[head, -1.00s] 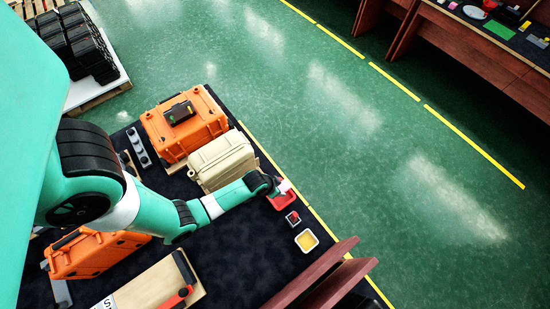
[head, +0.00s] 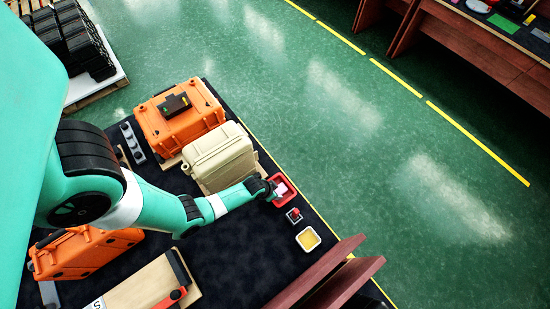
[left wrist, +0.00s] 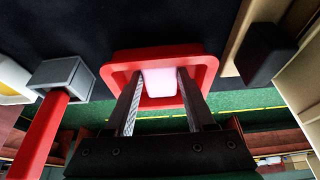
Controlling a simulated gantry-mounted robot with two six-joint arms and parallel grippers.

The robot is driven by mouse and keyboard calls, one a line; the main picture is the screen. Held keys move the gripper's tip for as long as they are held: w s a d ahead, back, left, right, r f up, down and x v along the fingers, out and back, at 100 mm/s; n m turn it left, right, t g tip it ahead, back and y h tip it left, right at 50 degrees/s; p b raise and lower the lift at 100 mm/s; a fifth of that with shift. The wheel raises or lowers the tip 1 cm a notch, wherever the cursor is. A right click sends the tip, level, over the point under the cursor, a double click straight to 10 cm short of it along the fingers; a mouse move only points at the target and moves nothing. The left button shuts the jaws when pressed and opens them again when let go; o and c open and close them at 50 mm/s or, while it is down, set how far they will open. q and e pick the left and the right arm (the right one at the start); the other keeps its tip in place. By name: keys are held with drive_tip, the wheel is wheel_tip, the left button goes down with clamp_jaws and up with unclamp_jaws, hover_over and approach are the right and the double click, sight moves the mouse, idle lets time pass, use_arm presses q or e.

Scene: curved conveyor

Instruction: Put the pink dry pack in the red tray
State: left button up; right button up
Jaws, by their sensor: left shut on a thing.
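The pink dry pack (left wrist: 160,82) shows pale pink between the fingers of my left gripper (left wrist: 160,88) in the left wrist view. The gripper is shut on it. The red tray (left wrist: 127,56) lies right behind the pack in that view, and the pack lines up with the tray's inside. I cannot tell whether the pack touches the tray floor. In the head view the pack (head: 281,188) shows over the red tray (head: 291,194), beside the tip of my left gripper (head: 273,189). My right gripper is not in view.
A beige case (head: 218,157) stands next to the tray, with an orange case (head: 180,120) behind. Dark red boards (head: 330,280) stand at the front edge.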

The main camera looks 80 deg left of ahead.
use_arm(q)
drive_tip(key=shift+f, duration=0.2)
drive_tip(key=o, duration=1.3)
drive_tip(key=p+v, duration=0.5)
drive_tip(key=v, duration=0.7)
drive_tip(key=shift+r+p, duration=0.25)
drive_tip(key=shift+p, duration=0.1)
